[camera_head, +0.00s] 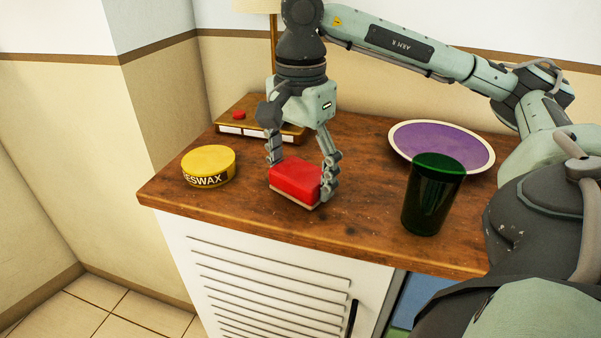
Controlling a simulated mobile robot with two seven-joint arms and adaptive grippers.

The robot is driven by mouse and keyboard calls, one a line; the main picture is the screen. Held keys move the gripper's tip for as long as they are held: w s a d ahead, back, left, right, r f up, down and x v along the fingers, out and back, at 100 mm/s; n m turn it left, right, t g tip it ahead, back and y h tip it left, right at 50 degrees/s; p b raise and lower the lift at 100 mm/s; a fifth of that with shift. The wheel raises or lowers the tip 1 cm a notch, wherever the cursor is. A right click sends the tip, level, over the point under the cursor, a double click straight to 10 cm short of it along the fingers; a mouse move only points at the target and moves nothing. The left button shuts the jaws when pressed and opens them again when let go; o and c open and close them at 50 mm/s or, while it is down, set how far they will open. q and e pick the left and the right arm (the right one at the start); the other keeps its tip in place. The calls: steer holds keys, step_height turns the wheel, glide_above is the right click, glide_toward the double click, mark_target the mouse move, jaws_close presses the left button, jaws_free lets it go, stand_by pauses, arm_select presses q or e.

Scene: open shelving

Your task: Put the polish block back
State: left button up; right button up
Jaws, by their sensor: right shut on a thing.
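The polish block (294,184) is a red block with a pale underside, over the front middle of the wooden top. My right gripper (301,177) comes down from above and is shut on it, one finger on the left end and one on the right. The block looks level. I cannot tell whether its underside touches the wood or is slightly above it. My left gripper is not in view.
A yellow beeswax tin (208,166) stands left of the block. Behind are a brown box with a small red piece (239,114) on it and a lamp. A purple plate (443,147) and a dark green cup (431,195) stand on the right. The wooden top's front edge (300,232) is near.

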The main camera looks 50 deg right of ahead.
mark_target(300, 171)
steer(key=shift+f, duration=0.1)
steer(key=o, duration=1.1)
steer(key=shift+r, duration=0.3)
step_height(300, 171, up, 6)
steer(key=shift+f+p, duration=0.2)
steer(key=shift+p, duration=0.6)
step_height(300, 171, up, 4)
steer(key=shift+f+p, duration=0.15)
steer(key=shift+p, duration=1)
steer(key=shift+r, duration=0.2)
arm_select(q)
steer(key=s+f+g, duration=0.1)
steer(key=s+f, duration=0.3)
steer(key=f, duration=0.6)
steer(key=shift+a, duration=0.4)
arm_select(e)
steer(key=shift+r, duration=1)
